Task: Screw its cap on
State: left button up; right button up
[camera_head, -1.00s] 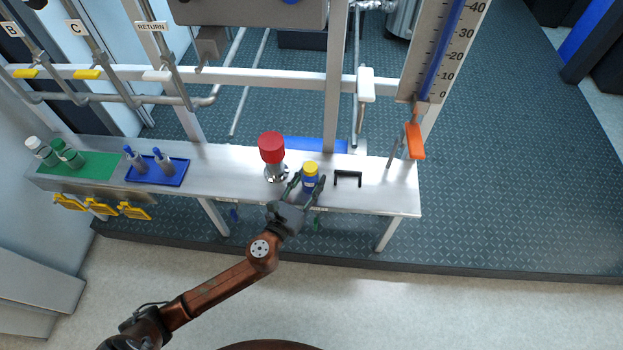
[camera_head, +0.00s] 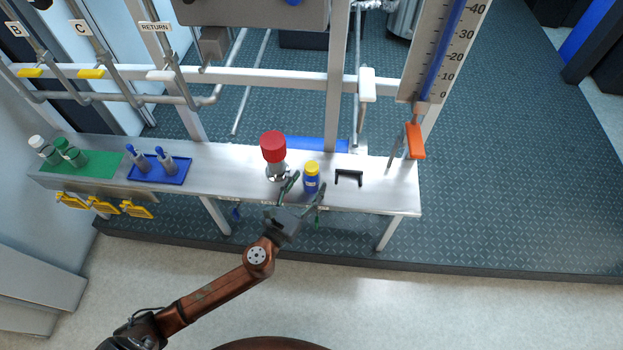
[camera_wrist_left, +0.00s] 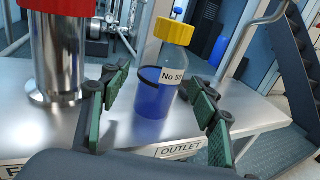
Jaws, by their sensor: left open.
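A bottle with a blue body (camera_head: 311,183) stands upright on the steel shelf, with a yellow cap (camera_head: 312,168) on its top. In the left wrist view the bottle (camera_wrist_left: 158,98) is clear with blue content and a label reading "No 50", and the yellow cap (camera_wrist_left: 176,31) sits on its neck. Whether the cap is fully tight cannot be told. My left gripper (camera_head: 308,181) is open at the front of the bottle. In the left wrist view its fingers (camera_wrist_left: 156,74) stand apart, one to each side of the bottle, with gaps. My right gripper is not in view.
A red-topped steel fitting (camera_head: 274,150) stands just left of the bottle, and a black bracket (camera_head: 349,176) just right. The steel shelf (camera_head: 385,198) also holds a blue tray (camera_head: 148,178) and a green mat (camera_head: 95,170) with bottles at the left. An orange-handled valve (camera_head: 415,141) is at the right.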

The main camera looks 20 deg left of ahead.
pick_arm(q)
jog(key=s+a+p, duration=0.1)
jog(key=s, duration=0.8)
jog(key=shift+s, duration=0.25)
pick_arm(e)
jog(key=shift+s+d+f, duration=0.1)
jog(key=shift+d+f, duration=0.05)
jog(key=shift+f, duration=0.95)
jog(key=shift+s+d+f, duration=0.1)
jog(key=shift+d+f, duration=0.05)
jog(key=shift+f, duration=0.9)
pick_arm(q)
jog(key=shift+r, duration=0.1)
